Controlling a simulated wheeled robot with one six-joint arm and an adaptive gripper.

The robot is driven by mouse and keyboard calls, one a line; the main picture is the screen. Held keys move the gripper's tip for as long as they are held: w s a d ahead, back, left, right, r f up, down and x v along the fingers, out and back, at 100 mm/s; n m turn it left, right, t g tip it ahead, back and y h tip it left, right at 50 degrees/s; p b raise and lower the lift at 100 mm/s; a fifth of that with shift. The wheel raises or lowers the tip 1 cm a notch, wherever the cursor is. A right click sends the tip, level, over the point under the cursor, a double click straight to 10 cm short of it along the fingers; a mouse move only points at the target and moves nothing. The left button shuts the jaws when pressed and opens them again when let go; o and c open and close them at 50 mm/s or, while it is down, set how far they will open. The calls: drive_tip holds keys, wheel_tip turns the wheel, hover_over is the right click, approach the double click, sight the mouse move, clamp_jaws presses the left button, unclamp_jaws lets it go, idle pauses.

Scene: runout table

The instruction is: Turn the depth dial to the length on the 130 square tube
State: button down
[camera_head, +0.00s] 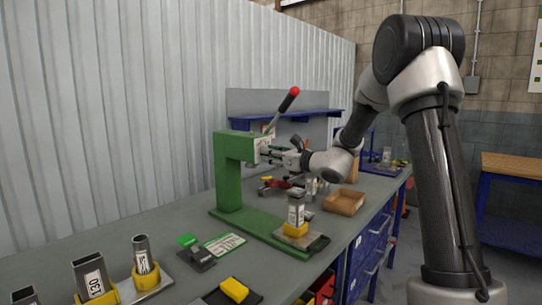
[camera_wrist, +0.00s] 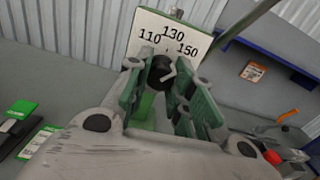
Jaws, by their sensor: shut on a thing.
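The green press (camera_head: 228,178) stands on the bench, with a red-knobbed lever (camera_head: 284,108) on its head. My gripper (camera_head: 272,152) is at the press head; in the wrist view its fingers (camera_wrist: 160,82) are closed around the black depth dial (camera_wrist: 160,66). The white scale plate (camera_wrist: 165,32) reads 110, 130 and 150. A pale pointer on the dial slants up and right, roughly toward 150; its exact reading is unclear. A labelled square tube (camera_head: 296,211) stands upright in a yellow holder (camera_head: 295,230) on the press base; its label is too small to read surely.
More labelled tubes stand at the front left, including a square one (camera_head: 94,279) and another (camera_head: 142,258) in yellow holders. A green card (camera_head: 224,243) and a yellow block (camera_head: 234,289) lie nearby. An open brown box (camera_head: 344,202) is right of the press.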

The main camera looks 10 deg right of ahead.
drive_tip(key=shift+n, duration=4)
drive_tip(key=c, duration=1.2)
unclamp_jaws()
drive_tip(key=shift+d, duration=0.1)
drive_tip(key=v, duration=1.2)
